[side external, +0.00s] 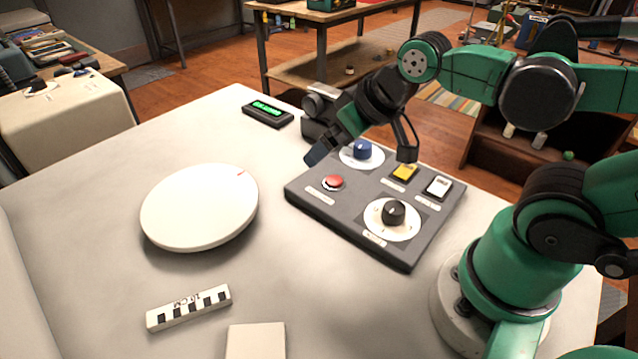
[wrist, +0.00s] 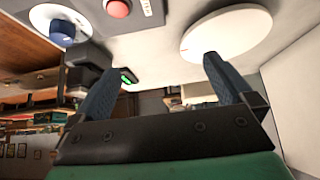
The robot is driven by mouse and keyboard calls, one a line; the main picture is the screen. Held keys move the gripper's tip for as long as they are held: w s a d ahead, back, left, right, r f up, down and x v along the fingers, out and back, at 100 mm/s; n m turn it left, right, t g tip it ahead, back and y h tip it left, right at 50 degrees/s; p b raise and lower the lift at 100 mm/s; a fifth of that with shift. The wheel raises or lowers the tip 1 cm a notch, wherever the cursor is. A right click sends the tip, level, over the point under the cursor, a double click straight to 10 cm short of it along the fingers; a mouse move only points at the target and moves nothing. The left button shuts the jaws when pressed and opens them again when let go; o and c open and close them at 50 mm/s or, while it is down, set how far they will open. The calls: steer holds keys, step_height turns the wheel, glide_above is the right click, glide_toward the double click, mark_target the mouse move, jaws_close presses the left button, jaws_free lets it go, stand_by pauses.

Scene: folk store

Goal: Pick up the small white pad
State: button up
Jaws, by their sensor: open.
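A small white square pad (side external: 255,341) lies flat on the pale table in the side external view, partly cut off by the bottom edge of the picture. I do not see it in the wrist view. My gripper (side external: 362,153) is open and empty above the far part of the dark control panel, near its blue knob, well away from the pad. In the wrist view its two blue-grey fingers (wrist: 160,72) are spread apart with nothing between them.
The dark control panel (side external: 330,208) carries knobs, a red button and switches. A large white round disc (side external: 200,206) and a black-and-white marked bar (side external: 189,307) lie left of it. A green-lit display (side external: 268,112) and a dark device stand behind. Table around the pad is clear.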

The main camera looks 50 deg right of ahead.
steer(key=shift+a, duration=0.1)
steer(key=m+g, duration=0.7)
steer(key=m, duration=0.2)
glide_above(256, 345)
steer(key=f, duration=0.7)
steer(key=shift+w+f, duration=0.1)
steer(key=shift+w, duration=0.15)
steer(key=shift+s+f, duration=0.2)
steer(key=shift+f, duration=0.05)
steer(key=shift+a+f, duration=0.15)
steer(key=shift+f, duration=2.6)
